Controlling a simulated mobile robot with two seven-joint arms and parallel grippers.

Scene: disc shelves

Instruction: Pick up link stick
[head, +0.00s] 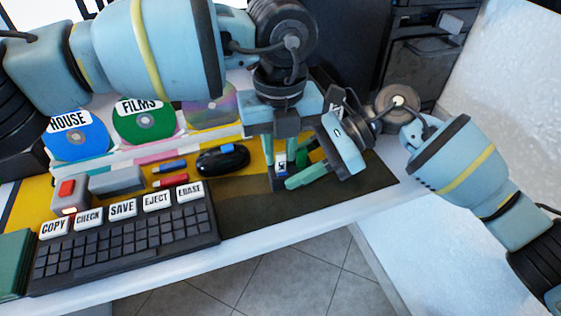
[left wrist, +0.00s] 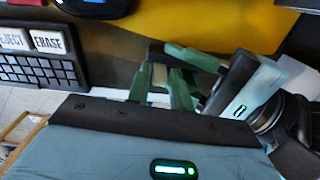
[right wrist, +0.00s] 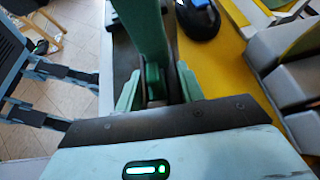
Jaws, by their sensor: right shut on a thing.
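My right gripper (head: 290,170) reaches in from the right and is shut on the stick. The left wrist view shows a pale piece (left wrist: 158,76) between the left fingers, with the right gripper close beside it. In the right wrist view the stick's dark body (right wrist: 155,88) is between the right fingers, partly hidden.
A keyboard (head: 120,244) with labelled keys lies at the front left. A black mouse (head: 222,159) and red and blue sticks lie left of the grippers. Discs marked HOUSE (head: 75,137) and FILMS (head: 145,121) stand behind. The dark mat (head: 340,197) has clear room.

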